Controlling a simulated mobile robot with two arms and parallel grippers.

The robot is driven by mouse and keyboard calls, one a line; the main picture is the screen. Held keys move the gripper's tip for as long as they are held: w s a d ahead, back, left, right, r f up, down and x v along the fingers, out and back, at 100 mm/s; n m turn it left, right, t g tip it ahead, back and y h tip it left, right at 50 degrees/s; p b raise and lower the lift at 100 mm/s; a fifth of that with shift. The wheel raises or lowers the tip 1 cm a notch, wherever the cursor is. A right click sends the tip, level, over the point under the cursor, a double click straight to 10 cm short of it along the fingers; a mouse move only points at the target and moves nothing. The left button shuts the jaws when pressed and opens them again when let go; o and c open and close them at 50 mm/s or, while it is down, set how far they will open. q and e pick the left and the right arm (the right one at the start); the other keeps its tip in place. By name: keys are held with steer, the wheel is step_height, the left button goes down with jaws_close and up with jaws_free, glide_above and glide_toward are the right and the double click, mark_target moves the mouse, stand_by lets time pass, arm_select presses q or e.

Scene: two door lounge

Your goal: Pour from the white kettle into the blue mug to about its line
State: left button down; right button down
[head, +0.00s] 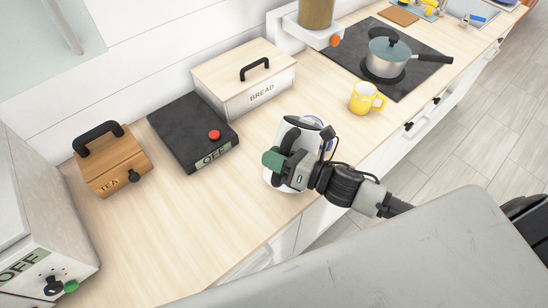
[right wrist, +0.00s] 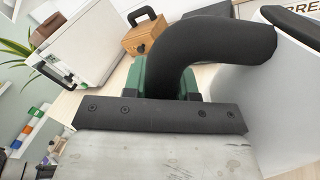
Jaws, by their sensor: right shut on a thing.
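The white kettle (head: 283,131) stands at the front of the wooden counter, partly hidden behind my right gripper (head: 287,163). In the right wrist view, its white body (right wrist: 277,105) is at the right and its thick black curved handle (right wrist: 215,48) runs between the green finger pads. My right gripper (right wrist: 170,78) is shut on that handle. The kettle looks about upright; I cannot tell whether it touches the counter. My left gripper is not in view.
A yellow mug (head: 364,99) stands right of the kettle, near the hob (head: 420,75) with a saucepan (head: 388,57). Behind are a bread box (head: 243,88), a dark box marked OFF (head: 188,125) and a tea box (head: 112,168).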

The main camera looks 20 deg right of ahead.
steer(key=shift+f, duration=0.35)
steer(key=shift+d+r, duration=0.15)
steer(key=shift+w+d+r+m+p, duration=0.35)
steer(key=shift+m+p, duration=0.25)
steer(key=shift+m, duration=0.1)
steer(key=shift+r, duration=0.2)
stand_by(0.4)
